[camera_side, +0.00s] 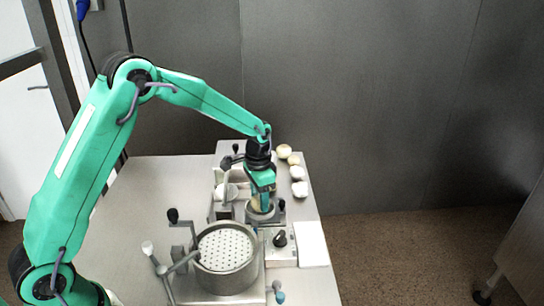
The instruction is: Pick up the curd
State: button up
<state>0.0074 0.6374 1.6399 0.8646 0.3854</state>
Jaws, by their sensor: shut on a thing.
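The fingers and basket rim hide most of the curd. I cannot tell whether it touches the basket.
A large round vessel with a perforated white plate (226,248) stands in front, with knobbed handles around it. Several pale round lumps (298,173) lie in a row along the right edge. A white rectangular block (311,243) lies at right. The worktop's left side (150,190) is clear.

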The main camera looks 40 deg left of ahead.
jog(key=shift+r, duration=0.65)
jog(key=r, duration=0.1)
jog(key=d+r, duration=0.1)
jog(key=r, duration=0.1)
jog(key=shift+s+r, duration=0.1)
jog(key=shift+s, duration=0.1)
jog(key=s+d+r, duration=0.5)
jog(key=d+r, duration=0.1)
jog(key=d, duration=0.3)
jog(key=shift+s+r, duration=0.15)
jog(key=shift+s, duration=0.2)
jog(key=shift+w, duration=0.1)
jog(key=w+d+f, duration=0.2)
jog(key=w+d, duration=0.4)
jog(key=d, duration=0.1)
jog(key=shift+w, duration=0.2)
jog(key=shift+d+f, duration=0.1)
jog(key=shift+f, duration=0.15)
jog(key=shift+f, duration=4.25)
jog(key=shift+f, duration=0.6)
